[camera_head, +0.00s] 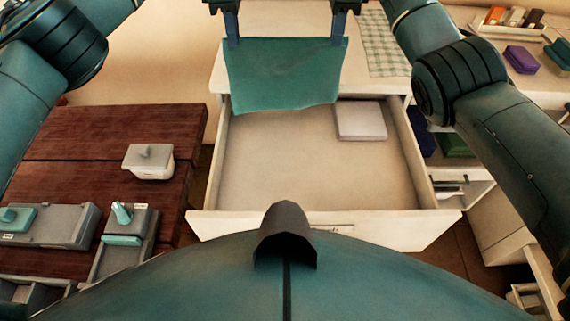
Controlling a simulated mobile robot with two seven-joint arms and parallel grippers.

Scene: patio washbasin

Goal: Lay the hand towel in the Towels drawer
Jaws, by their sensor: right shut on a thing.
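The hand towel (285,75) is a teal-green cloth, spread flat between my grippers and hanging over the back of the open drawer. My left gripper (232,40) is shut on its upper left corner. My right gripper (339,40) is shut on its upper right corner. The upper parts of both grippers are cut off by the top edge. The Towels drawer (325,222) is pulled out, with a pale, mostly bare floor. Its front label is partly hidden by my body. The towel hides the drawer's back left part.
A folded white cloth (360,120) lies at the drawer's back right. A checked cloth (385,45) lies on the white top behind. Left is a dark wooden surface with a lidded grey box (148,161) and grey trays (48,226). Shelves with folded cloths stand at right.

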